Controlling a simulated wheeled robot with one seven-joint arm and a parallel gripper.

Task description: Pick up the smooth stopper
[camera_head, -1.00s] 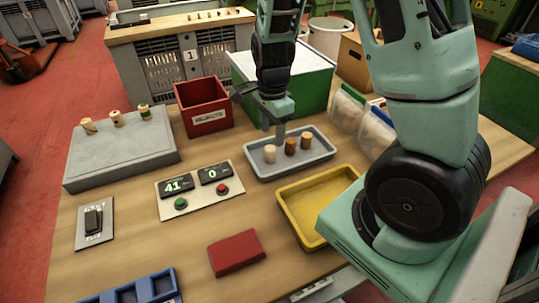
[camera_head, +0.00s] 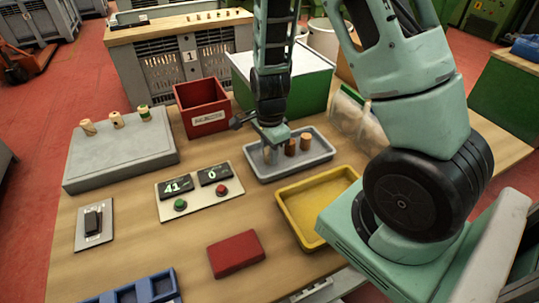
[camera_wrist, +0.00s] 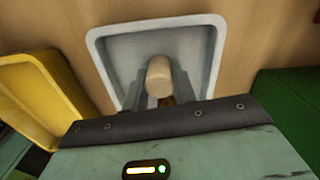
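The grey tray (camera_head: 318,160) holds a pale stopper and two brown stoppers. In the wrist view the pale, smooth-looking stopper (camera_wrist: 159,76) stands between the two fingers of my gripper (camera_wrist: 160,88). The fingers are open on either side of it, with little room. In the head view my gripper (camera_head: 271,155) reaches down into the tray's left part and mostly hides the pale stopper. The brown stoppers (camera_head: 290,147) and (camera_head: 305,141) stand to its right. In the wrist view a bit of brown stopper (camera_wrist: 166,100) shows behind the pale one.
A yellow tray (camera_head: 293,215) lies in front of the grey tray. A red bin (camera_head: 186,98) and a green box (camera_head: 318,95) stand behind. Several stoppers stand on a grey block (camera_head: 108,155). A panel (camera_head: 198,205) reads 41 and 0.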

